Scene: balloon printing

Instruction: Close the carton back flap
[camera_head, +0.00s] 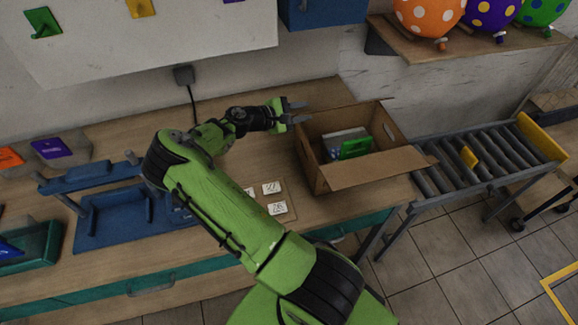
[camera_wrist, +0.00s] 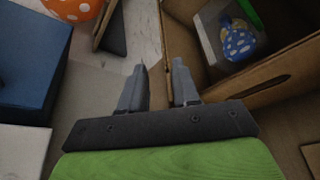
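The open brown cardboard carton (camera_head: 312,158) stands on the workbench, right of my gripper (camera_head: 297,111). Its front flap (camera_head: 376,168) is folded outward. The back flap cannot be clearly told apart from the back wall. My gripper is at the carton's back left corner, its two fingers apart and empty. In the wrist view the carton's wall edge (camera_wrist: 166,50) runs up between and beyond the fingertips of my gripper (camera_wrist: 160,80); I cannot tell whether they touch it. Inside the carton is a grey box with a green piece (camera_head: 355,148).
A roller conveyor (camera_head: 478,163) adjoins the bench on the right. A shelf with balloons (camera_head: 470,45) is on the back wall, and a blue box (camera_head: 318,12) hangs left of it. Small white cards (camera_head: 277,208) and a blue fixture (camera_head: 105,225) lie left of the carton.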

